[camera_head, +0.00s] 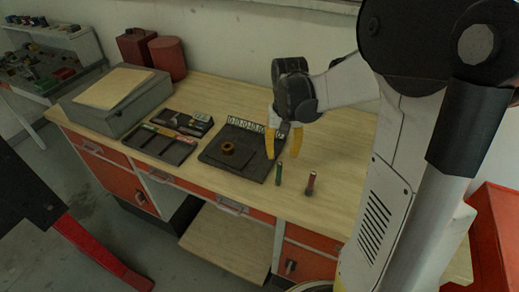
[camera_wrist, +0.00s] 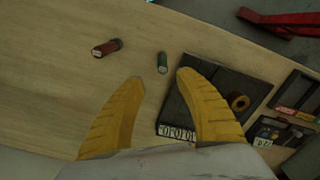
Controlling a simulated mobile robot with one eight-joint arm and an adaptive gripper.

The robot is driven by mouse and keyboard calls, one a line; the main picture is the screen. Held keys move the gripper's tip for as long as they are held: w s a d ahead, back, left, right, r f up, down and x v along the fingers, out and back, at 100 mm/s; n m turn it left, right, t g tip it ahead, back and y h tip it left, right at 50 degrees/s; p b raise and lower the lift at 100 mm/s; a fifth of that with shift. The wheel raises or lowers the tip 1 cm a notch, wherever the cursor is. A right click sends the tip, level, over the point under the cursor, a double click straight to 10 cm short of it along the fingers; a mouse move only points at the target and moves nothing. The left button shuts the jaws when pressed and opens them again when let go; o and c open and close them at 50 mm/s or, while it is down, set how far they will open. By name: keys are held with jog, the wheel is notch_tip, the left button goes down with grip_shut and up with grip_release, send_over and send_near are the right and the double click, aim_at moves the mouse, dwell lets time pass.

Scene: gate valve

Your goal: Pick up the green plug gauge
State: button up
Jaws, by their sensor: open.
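The green plug gauge (camera_head: 279,173) stands upright on the wooden bench top, right of the dark plate and near the front edge. It also shows in the wrist view (camera_wrist: 162,63), beyond my fingertips and roughly between them. A red plug gauge (camera_head: 311,183) stands to its right; in the wrist view it is at upper left (camera_wrist: 107,47). My gripper (camera_head: 284,148) has yellow fingers spread apart and pointing down, above and behind the green gauge. In the wrist view the gripper (camera_wrist: 158,77) is open and empty, apart from the green gauge.
A dark plate (camera_head: 218,158) with a brass ring (camera_head: 228,148) and a row of number tags (camera_head: 246,124) lies left of my gripper. A dark tray (camera_head: 163,144) with tools is further left, beside a grey box (camera_head: 92,115). Bench right of the red gauge is clear.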

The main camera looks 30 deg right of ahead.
aim_at(281, 164)
jog(key=f, duration=0.3)
jog(key=f+b, duration=0.1)
jog(key=shift+s+a+f, duration=0.15)
jog(key=shift+s+a, duration=0.05)
jog(key=shift+s, duration=0.15)
jog(key=f+b, duration=0.1)
jog(key=f, duration=0.1)
jog(key=f+b, duration=0.1)
jog(key=f, duration=0.2)
jog(key=shift+w+a+f, duration=0.15)
jog(key=shift+a+f, duration=0.05)
jog(key=shift+f, duration=0.15)
jog(key=shift+c, duration=0.6)
grip_shut()
